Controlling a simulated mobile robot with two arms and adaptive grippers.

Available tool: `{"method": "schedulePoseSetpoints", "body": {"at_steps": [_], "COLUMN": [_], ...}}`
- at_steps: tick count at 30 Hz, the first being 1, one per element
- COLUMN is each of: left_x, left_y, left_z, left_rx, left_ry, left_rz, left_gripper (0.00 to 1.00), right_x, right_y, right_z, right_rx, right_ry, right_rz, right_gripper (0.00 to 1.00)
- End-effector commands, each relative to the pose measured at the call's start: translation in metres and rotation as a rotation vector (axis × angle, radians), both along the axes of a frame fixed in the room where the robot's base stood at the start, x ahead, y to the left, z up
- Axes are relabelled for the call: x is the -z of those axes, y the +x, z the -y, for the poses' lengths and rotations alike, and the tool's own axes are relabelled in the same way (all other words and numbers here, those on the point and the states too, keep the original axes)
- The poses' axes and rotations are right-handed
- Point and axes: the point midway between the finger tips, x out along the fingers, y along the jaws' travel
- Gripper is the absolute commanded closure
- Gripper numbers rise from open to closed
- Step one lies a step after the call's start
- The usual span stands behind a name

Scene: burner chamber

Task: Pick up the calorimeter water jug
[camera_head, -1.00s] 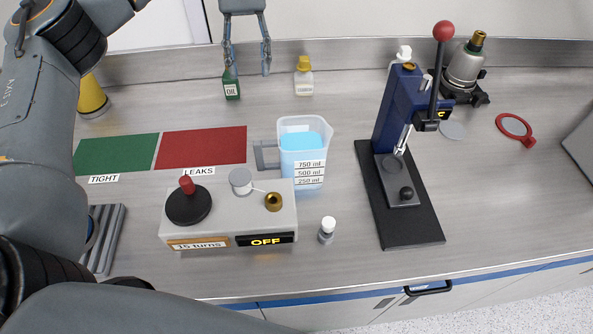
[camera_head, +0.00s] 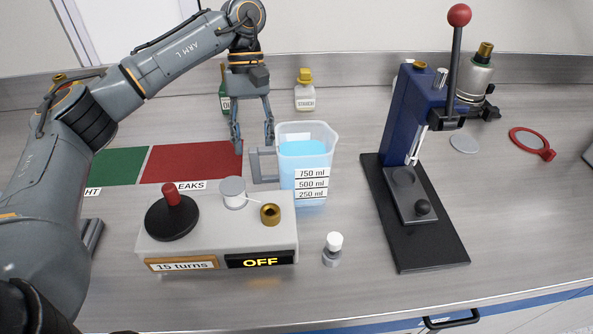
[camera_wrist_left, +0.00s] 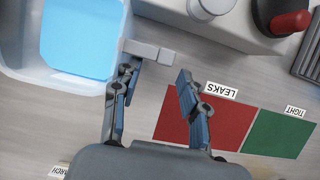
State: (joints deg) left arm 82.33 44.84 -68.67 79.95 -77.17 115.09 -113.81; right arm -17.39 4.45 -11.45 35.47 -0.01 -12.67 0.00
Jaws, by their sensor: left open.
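The calorimeter water jug (camera_head: 308,135) is a clear, square-sided container with blue water and volume labels for 750, 500 and 250 ml. It stands upright on the bench, and its grey handle (camera_head: 258,166) sticks out to the left. My left gripper (camera_head: 255,143) is open and points down just above the handle. In the left wrist view the jug (camera_wrist_left: 22,66) is at the upper left, and its handle (camera_wrist_left: 148,51) lies just beyond the tips of the open fingers (camera_wrist_left: 158,78). I cannot tell whether a finger touches it. My right gripper is not in view.
A grey box (camera_head: 215,229) with a black knob and an OFF display stands in front of the handle. A blue press (camera_head: 408,125) is right of the jug. A small white-capped vial (camera_head: 332,250) stands in front. Bottles (camera_head: 305,92) stand behind.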

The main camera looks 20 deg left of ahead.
Motion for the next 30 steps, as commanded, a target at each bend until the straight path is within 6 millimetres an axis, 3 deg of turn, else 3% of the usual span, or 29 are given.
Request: {"method": "schedulePoseSetpoints", "body": {"at_steps": [12,20,27,30], "left_x": [0.048,0.051,0.051,0.051], "left_y": [-0.019,-0.019,-0.019,-0.019], "left_z": [0.008,0.009,0.009,0.009], "left_rx": [0.000,-0.001,-0.001,-0.001], "left_ry": [0.002,0.000,0.000,0.000], "left_rz": [-0.002,0.000,0.000,0.000], "left_gripper": [0.57,0.57,1.00,1.00], "right_x": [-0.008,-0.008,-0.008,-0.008], "right_y": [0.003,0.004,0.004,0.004], "right_z": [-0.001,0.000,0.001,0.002], "right_rx": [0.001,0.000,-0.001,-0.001], "right_ry": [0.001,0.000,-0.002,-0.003], "right_rz": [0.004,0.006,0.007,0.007], "right_gripper": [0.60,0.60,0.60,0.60]}}
